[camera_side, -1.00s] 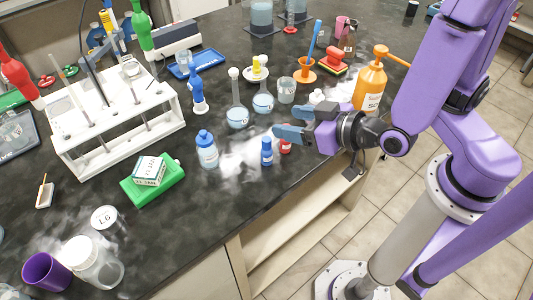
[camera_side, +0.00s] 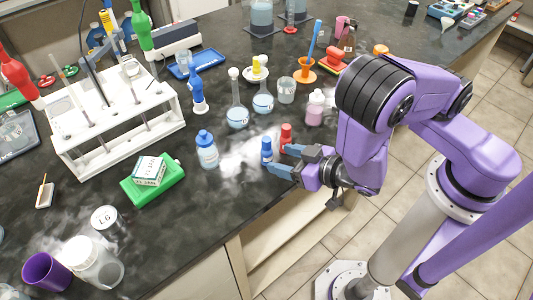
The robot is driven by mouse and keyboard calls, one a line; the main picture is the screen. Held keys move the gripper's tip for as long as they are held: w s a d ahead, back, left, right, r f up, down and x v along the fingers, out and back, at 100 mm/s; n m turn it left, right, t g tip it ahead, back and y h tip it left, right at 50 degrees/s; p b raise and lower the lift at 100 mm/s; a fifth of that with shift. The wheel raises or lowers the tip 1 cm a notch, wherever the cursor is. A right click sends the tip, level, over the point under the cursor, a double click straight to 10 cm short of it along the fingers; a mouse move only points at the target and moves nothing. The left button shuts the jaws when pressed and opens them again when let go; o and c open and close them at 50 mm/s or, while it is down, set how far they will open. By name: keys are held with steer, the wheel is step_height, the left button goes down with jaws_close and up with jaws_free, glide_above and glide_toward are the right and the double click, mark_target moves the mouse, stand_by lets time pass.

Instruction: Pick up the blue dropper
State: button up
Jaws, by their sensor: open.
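The small blue dropper bottle (camera_side: 267,151) stands upright on the dark bench near its front edge. A small red dropper bottle (camera_side: 286,137) stands just to its right and slightly behind. My gripper (camera_side: 281,160) is low, to the right of the blue dropper, with its blue-grey fingers apart and pointing left toward it. Nothing shows between the fingers. The fingertips are very close to the blue dropper; I cannot tell whether they touch it.
A blue-capped bottle (camera_side: 207,150) stands to the left. Two flasks (camera_side: 237,113) and a pink-liquid bottle (camera_side: 315,108) stand behind. A white tube rack (camera_side: 115,120) and a green box (camera_side: 152,184) are further left. The front bench surface between is clear.

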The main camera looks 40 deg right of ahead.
mark_target(271, 156)
steer(key=shift+w+a+f, duration=0.1)
steer(key=shift+w+f, duration=0.1)
steer(key=shift+w, duration=0.15)
steer(key=shift+x, duration=2.65)
jaws_close()
